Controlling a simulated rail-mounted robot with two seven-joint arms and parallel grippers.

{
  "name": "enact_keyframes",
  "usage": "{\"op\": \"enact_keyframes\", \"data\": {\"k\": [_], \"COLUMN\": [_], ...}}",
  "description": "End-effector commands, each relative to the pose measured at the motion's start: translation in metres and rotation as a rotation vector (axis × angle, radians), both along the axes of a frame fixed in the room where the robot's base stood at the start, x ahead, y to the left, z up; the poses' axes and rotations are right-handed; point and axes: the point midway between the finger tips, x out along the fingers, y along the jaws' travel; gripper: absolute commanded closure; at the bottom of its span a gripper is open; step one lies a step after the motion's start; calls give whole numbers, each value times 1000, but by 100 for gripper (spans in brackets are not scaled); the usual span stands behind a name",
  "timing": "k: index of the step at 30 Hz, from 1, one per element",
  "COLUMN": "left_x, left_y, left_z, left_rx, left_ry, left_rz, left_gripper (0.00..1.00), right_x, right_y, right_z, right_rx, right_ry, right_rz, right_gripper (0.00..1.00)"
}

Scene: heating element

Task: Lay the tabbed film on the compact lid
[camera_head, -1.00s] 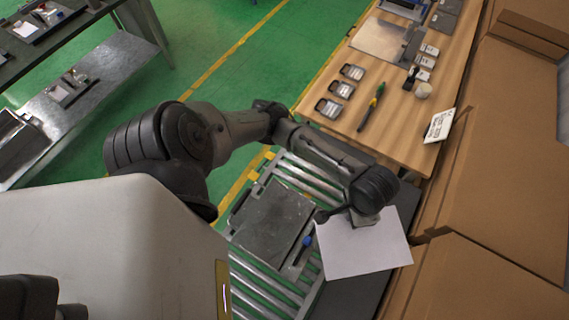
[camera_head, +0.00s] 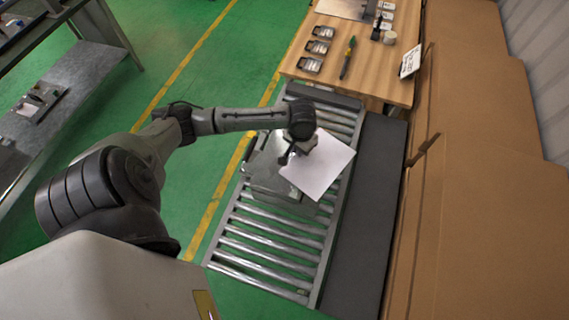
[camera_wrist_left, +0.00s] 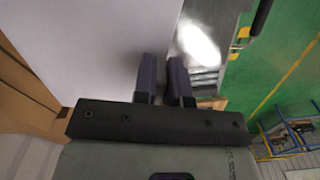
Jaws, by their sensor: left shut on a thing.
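The film, a plain white sheet (camera_head: 325,168), hangs from my left gripper (camera_head: 299,151) over the roller conveyor in the head view. Its tab is hidden by the gripper. In the wrist view the sheet (camera_wrist_left: 90,45) fills the upper left, and the two dark fingers (camera_wrist_left: 166,82) are close together at its edge. The compact lid, a grey metal plate (camera_head: 268,179), lies on the rollers, partly covered by the sheet and my arm. It seems to be the shiny grey surface (camera_wrist_left: 203,48) in the wrist view. I cannot tell whether sheet and lid touch. My right gripper is out of view.
The roller conveyor (camera_head: 265,252) has bare rollers toward the front. A wooden table (camera_head: 375,75) behind it holds several small dark-framed parts, a green-and-black tool (camera_head: 347,58) and a white sign (camera_head: 410,62). Cardboard boxes (camera_head: 470,200) line the right side.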

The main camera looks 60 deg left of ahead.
Motion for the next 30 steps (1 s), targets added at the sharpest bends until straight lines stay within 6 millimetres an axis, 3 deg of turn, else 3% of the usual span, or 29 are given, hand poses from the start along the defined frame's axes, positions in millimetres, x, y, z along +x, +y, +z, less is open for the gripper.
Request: {"op": "enact_keyframes", "data": {"k": [1,6,10,15,18,21,30], "left_x": [-1,-6,-13,-22,-26,-30,-47], "left_y": [30,116,168,212,225,225,171], "left_z": [-21,-50,-61,-66,-68,-71,-104], "left_rx": [5,3,3,0,-2,-2,-4], "left_ry": [5,3,1,-1,-1,2,2], "left_rz": [53,193,272,337,359,367,367], "left_gripper": [100,100,100,100,100,100,100], "right_x": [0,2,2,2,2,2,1], "right_y": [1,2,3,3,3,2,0], "right_z": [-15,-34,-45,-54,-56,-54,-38], "right_rx": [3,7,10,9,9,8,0], "right_ry": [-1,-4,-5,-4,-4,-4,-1], "right_rz": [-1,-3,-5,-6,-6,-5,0], "right_gripper": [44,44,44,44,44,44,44]}}
